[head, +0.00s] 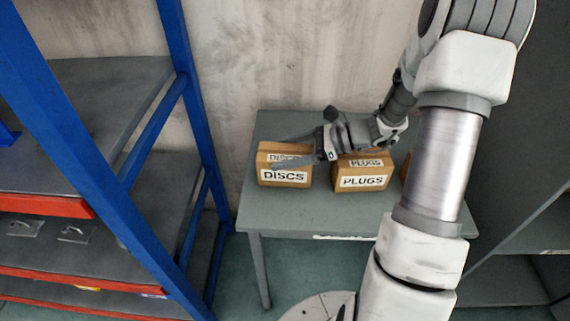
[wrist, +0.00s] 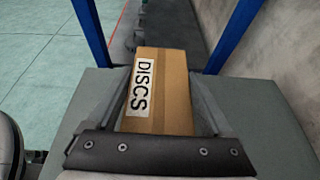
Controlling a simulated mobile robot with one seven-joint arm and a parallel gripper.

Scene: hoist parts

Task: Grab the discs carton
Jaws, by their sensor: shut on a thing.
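The discs carton (head: 285,178) is a brown box with white DISCS labels, upright on the left part of a grey table (head: 300,222). My gripper (head: 290,152) reaches over from the right and is shut on the discs carton, one finger on its near side and one on its far side. In the wrist view the carton (wrist: 172,92) sits between the two fingers, its DISCS label towards the left. I cannot tell any gap between the carton and the table.
A plugs carton (head: 362,182) stands just right of the discs carton, under my wrist. Part of another brown carton (head: 405,167) shows further right, mostly hidden by my arm. A blue-framed shelf (head: 188,110) stands left of the table. The table's front strip is clear.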

